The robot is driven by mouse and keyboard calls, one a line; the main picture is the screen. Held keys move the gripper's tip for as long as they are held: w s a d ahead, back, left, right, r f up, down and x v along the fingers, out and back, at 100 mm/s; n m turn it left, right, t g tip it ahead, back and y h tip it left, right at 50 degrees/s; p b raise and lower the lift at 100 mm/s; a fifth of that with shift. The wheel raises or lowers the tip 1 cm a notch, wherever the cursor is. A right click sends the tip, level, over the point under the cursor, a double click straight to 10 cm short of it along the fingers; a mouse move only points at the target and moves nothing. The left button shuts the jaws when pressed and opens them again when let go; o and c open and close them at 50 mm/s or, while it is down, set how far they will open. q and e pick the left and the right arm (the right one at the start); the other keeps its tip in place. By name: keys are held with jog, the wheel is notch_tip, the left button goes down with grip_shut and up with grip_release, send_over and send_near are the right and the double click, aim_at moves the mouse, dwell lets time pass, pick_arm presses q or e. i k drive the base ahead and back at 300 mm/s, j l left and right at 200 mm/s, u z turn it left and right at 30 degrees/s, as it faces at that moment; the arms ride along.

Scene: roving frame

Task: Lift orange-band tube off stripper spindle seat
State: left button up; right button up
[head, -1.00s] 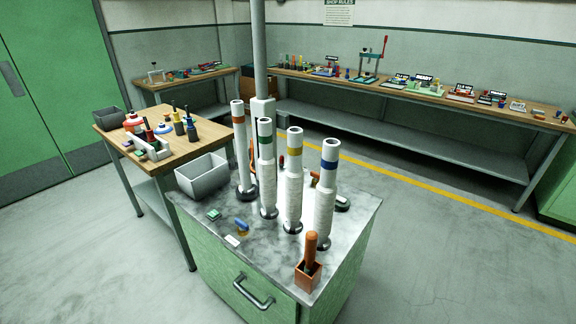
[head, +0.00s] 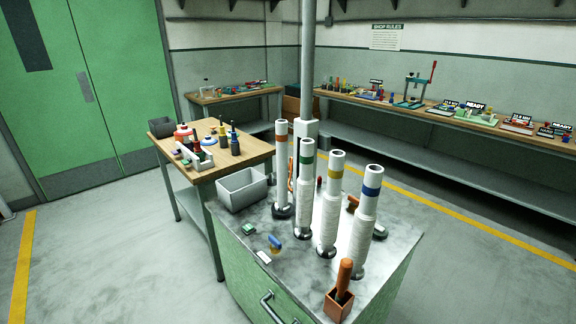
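The orange-band tube (head: 281,175) is a tall white tube with an orange band near its top. It stands upright at the back left of the row of tubes on the cabinet top (head: 240,225). A dark round base (head: 282,212) shows at its foot; I take this for the spindle seat, but the spindle itself is hidden. Neither of my grippers is in view.
Tubes with green (head: 306,185), yellow (head: 329,215) and blue (head: 364,220) bands stand close by on the right. A grey bin (head: 240,195) is on the left. An orange-handled tool (head: 344,275) stands in a box at the front. Open floor lies left.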

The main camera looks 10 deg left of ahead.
aim_at(282, 125)
jog(key=i+j, duration=0.15)
jog(key=j, duration=0.35)
jog(key=i+j, duration=0.1)
jog(key=j, duration=0.4)
jog(key=i+j+z, duration=0.1)
jog(key=j, duration=0.4)
jog(key=i+j, duration=0.15)
jog(key=j, duration=0.35)
jog(key=i+j, duration=0.1)
jog(key=j, duration=0.4)
jog(key=i+j+z, duration=0.1)
jog(key=j, duration=0.4)
jog(key=i+j, duration=0.1)
jog(key=j, duration=0.4)
